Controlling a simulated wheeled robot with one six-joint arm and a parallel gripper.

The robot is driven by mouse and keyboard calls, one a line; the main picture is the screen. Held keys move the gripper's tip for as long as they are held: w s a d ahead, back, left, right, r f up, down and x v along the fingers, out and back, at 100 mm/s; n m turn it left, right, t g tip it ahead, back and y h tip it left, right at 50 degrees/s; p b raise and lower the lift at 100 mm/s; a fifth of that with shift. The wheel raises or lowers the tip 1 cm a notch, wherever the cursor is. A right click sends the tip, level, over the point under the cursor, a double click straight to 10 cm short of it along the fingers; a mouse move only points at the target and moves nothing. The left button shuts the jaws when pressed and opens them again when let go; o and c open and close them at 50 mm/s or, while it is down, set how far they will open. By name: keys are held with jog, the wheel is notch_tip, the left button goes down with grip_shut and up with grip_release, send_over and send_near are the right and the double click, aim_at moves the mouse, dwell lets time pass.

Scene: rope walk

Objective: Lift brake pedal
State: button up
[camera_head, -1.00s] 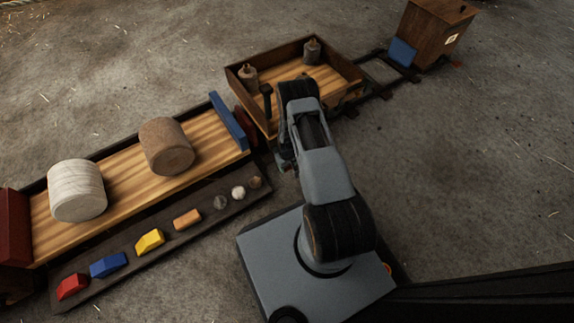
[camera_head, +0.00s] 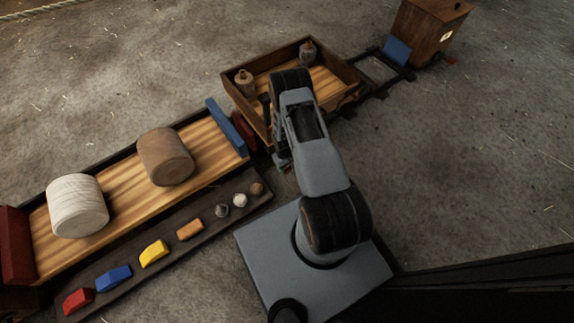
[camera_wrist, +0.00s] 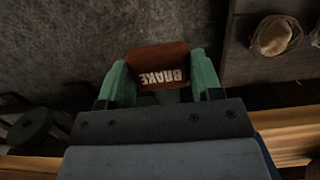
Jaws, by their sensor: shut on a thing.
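The brake pedal (camera_wrist: 158,66) is a reddish-brown plate with "BRAKE" in pale letters, which read upside down in the wrist view. My gripper (camera_wrist: 160,78) has its two green fingers on either side of the pedal, shut on it. The pedal's lower part and its mounting are hidden behind my gripper. In the head view my gripper (camera_head: 283,163) hangs low beside the near side of the wooden cart (camera_head: 331,107), next to the gap between the cart and the long wooden bed. The pedal is too small and covered to make out clearly there.
The long bed (camera_head: 110,190) carries a white drum (camera_head: 77,206) and a brown drum (camera_head: 165,157). A dark side tray (camera_head: 205,237) holds coloured blocks and small round pieces. The cart holds two bottle-like items. A wooden box (camera_head: 428,35) stands beyond on rails. Floor at right is clear.

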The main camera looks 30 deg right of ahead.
jog(key=shift+w+a, duration=0.1)
jog(key=shift+a, duration=0.05)
jog(key=o, duration=1.1)
jog(key=shift+o, duration=0.9)
notch_tip(320, 180, up, 14)
jog(key=w+p, duration=0.1)
jog(key=p, duration=0.4)
jog(key=shift+w+f, duration=0.15)
jog(key=shift+w, duration=0.25)
